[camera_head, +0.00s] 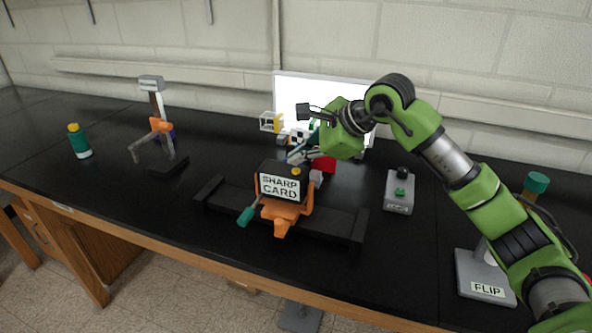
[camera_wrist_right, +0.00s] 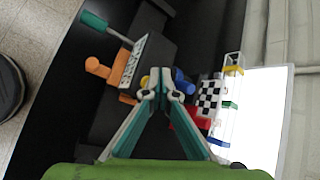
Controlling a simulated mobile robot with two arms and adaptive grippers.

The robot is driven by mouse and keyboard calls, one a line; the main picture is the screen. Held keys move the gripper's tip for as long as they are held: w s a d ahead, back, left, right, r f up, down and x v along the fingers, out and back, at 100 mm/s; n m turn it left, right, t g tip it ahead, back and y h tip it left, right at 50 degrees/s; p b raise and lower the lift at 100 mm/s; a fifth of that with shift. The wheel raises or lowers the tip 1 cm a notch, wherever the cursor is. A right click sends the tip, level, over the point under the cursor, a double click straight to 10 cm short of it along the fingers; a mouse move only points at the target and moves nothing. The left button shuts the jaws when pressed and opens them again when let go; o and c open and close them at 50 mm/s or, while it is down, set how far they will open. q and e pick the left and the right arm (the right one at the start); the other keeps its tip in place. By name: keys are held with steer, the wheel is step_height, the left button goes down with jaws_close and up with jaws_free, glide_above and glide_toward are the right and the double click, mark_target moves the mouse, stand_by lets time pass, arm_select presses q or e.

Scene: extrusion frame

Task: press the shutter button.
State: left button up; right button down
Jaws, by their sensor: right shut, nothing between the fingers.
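A black camera (camera_head: 283,170) with a "SHARP CARD" screen stands on an orange mount. A small yellow-orange button (camera_head: 296,171) shows on its top right. My right gripper (camera_head: 294,157) is shut and empty, pointing down just behind and above the camera's top. In the wrist view its closed fingertips (camera_wrist_right: 160,84) overlap the black camera body (camera_wrist_right: 150,62). A bit of the yellow button (camera_wrist_right: 145,80) shows beside the fingertips, partly hidden by them. I cannot tell whether they touch it. My left gripper is not in view.
The camera stands on a black slider rail (camera_head: 335,219) with a teal-handled lever (camera_head: 246,215). A lit white panel (camera_head: 345,95), checkered and coloured blocks (camera_wrist_right: 208,97) stand behind. A "LOCK" box (camera_head: 399,190) and a "FLIP" stand (camera_head: 486,275) are at right; a bottle (camera_head: 79,141) at left.

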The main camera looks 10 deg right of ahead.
mark_target(298, 171)
stand_by(0.8)
steer(key=shift+f+b, duration=0.45)
steer(key=shift+f+b, duration=0.45)
stand_by(0.6)
steer(key=shift+r+p, duration=0.5)
steer(key=shift+r, duration=0.35)
steer(key=shift+r+p, duration=1.6)
steer(key=shift+r, duration=0.95)
steer(key=shift+f, duration=0.1)
